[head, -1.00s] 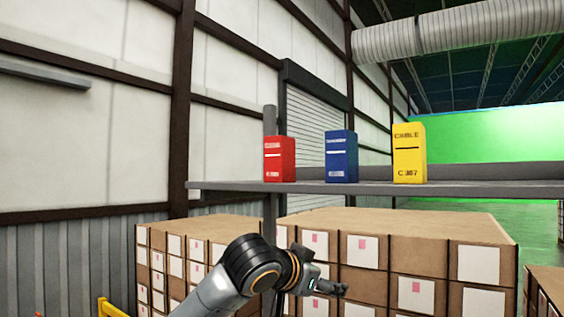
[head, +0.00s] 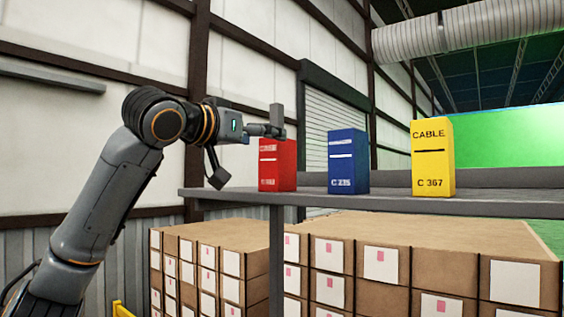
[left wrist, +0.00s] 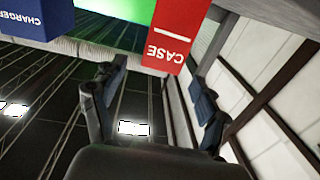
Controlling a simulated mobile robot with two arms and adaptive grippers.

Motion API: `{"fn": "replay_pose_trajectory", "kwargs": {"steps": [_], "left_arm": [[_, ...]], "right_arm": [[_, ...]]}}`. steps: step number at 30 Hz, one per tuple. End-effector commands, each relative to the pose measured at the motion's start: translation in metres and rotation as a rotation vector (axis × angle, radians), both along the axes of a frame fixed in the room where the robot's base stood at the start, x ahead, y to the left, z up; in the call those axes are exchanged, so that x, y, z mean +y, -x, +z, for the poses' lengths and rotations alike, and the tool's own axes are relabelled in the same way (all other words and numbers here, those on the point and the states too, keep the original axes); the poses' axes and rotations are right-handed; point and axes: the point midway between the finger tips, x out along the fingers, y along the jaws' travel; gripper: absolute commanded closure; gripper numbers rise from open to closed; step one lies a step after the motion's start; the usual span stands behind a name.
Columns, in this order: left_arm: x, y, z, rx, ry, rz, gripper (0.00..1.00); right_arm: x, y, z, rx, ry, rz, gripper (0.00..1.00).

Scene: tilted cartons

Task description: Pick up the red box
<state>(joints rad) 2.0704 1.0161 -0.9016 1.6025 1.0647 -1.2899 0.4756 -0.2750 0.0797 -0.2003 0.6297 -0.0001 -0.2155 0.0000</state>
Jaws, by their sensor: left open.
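The red box (head: 277,165) stands upright at the left end of the grey shelf (head: 400,203). It also shows in the left wrist view (left wrist: 174,35), seen upside down with the word CASE, beyond the gap between the fingers. My left gripper (head: 247,148) is open and empty, just left of the red box. One finger shows at the box's upper left edge, the other hangs lower on its left. Whether a finger touches the box I cannot tell. My right gripper is not in view.
A blue box (head: 347,162) stands right of the red one, and a yellow box (head: 432,158) further right, with gaps between. The blue box also shows in the wrist view (left wrist: 35,18). Stacked brown cartons (head: 400,232) fill the space below the shelf.

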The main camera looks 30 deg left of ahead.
Motion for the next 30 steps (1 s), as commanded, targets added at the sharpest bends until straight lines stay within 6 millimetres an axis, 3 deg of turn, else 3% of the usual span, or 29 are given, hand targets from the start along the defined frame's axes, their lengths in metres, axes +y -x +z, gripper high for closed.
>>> {"fn": "replay_pose_trajectory", "kwargs": {"steps": [3, 8, 13, 19, 24, 30], "left_arm": [[0.0, -0.026, 0.003, 0.005, 0.0, 0.0, 0.26], [-0.001, -0.048, 0.001, 0.004, -0.001, 0.0, 0.26], [-0.001, -0.058, 0.001, 0.003, -0.003, 0.0, 0.26], [0.001, -0.085, 0.005, 0.005, -0.002, 0.001, 0.26], [0.0, -0.103, 0.002, 0.003, -0.002, 0.0, 0.26], [0.0, -0.106, -0.001, 0.001, -0.003, 0.0, 0.26]], "right_arm": [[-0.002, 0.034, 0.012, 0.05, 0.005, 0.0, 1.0], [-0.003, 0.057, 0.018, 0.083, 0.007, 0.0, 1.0], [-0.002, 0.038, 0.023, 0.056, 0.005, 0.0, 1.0], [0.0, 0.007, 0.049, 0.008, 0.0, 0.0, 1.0], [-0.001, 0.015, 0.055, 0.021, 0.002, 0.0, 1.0], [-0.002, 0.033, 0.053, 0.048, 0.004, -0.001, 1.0]]}}
